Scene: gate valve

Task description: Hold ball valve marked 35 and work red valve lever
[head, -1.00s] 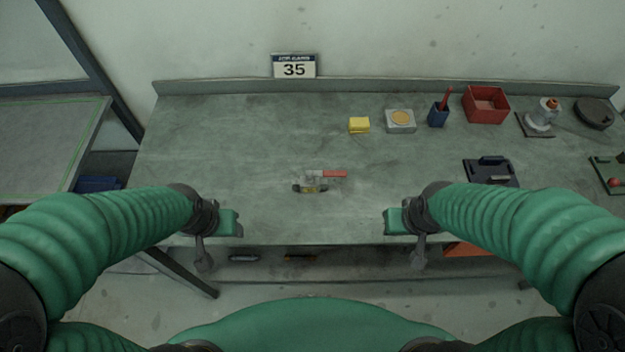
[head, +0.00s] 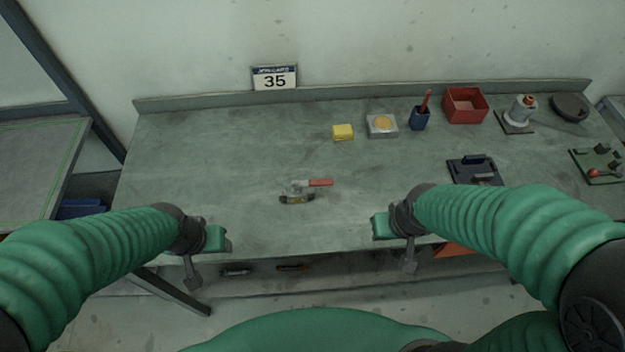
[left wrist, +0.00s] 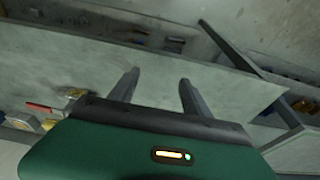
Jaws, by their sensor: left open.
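The ball valve (head: 297,195) lies on the workbench (head: 230,150) near its middle. Its red lever (head: 319,183) points to the right. The sign marked 35 (head: 274,79) stands at the bench's back edge, behind the valve. My left gripper (head: 222,238) is at the front edge, left of the valve and apart from it. In the left wrist view its two fingers (left wrist: 157,85) are spread with nothing between them, and the red lever (left wrist: 40,108) shows at the left. My right gripper (head: 378,226) is to the right of the valve, apart from it; its finger opening is unclear.
A yellow block (head: 343,132), a grey box with a round tan top (head: 382,125), a blue cup (head: 419,118) and a red bin (head: 466,105) stand at the back right. A dark fixture (head: 474,171) lies right of the valve. The bench around the valve is clear.

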